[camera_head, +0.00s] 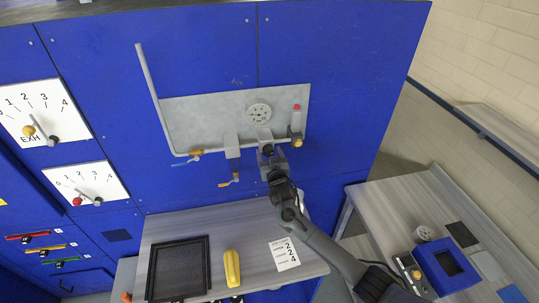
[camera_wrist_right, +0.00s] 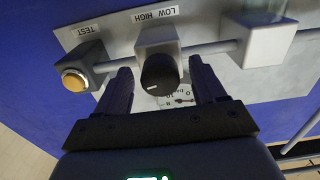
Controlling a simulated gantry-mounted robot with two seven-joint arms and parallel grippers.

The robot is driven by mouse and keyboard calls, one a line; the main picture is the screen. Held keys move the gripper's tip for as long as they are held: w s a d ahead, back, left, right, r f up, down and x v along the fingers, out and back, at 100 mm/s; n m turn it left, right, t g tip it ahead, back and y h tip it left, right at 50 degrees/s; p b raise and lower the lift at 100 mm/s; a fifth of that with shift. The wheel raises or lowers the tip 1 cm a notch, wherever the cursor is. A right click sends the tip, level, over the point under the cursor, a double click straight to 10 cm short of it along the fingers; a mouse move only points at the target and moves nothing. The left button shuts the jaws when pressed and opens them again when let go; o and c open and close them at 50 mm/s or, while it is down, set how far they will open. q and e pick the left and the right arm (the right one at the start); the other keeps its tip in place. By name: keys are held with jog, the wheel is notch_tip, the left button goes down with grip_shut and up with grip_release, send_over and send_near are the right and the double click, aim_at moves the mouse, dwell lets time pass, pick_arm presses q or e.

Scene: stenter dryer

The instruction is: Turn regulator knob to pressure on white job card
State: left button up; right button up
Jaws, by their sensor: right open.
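The black regulator knob (camera_wrist_right: 159,72) sits on a grey block with a LOW HIGH label, upside down in the right wrist view. A short white mark shows on the knob face, toward the picture's bottom. My right gripper (camera_wrist_right: 158,66) is open, with one finger on each side of the knob; contact is not clear. In the head view the right gripper (camera_head: 267,152) is at the panel below the round gauge (camera_head: 258,113) and covers the knob. The needle is too small to read. The white job card (camera_head: 284,254) lies on the table; its small print is illegible. My left gripper is not in view.
A yellow TEST button (camera_wrist_right: 75,79) is left of the knob in the wrist view. The grey panel (camera_head: 195,112) carries pipes and valves with orange and blue handles. A black tray (camera_head: 151,270) and yellow object (camera_head: 232,268) are on the table.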

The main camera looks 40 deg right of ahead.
jog(key=shift+c, duration=0.5)
jog(key=c, duration=1)
jog(key=shift+o, duration=0.2)
jog(key=shift+f+m, duration=0.1)
jog(key=shift+m, duration=0.2)
jog(key=m+b, duration=0.2)
jog(key=shift+m, duration=0.3)
jog(key=m+b, duration=0.2)
jog(key=m, duration=0.2)
jog(key=shift+a, duration=0.1)
jog(key=m+b, duration=0.1)
jog(key=m, duration=0.3)
jog(key=shift+m+b, duration=0.35)
jog(key=shift+m, duration=0.05)
jog(key=shift+m+b, duration=0.7)
jog(key=shift+m, duration=1.2)
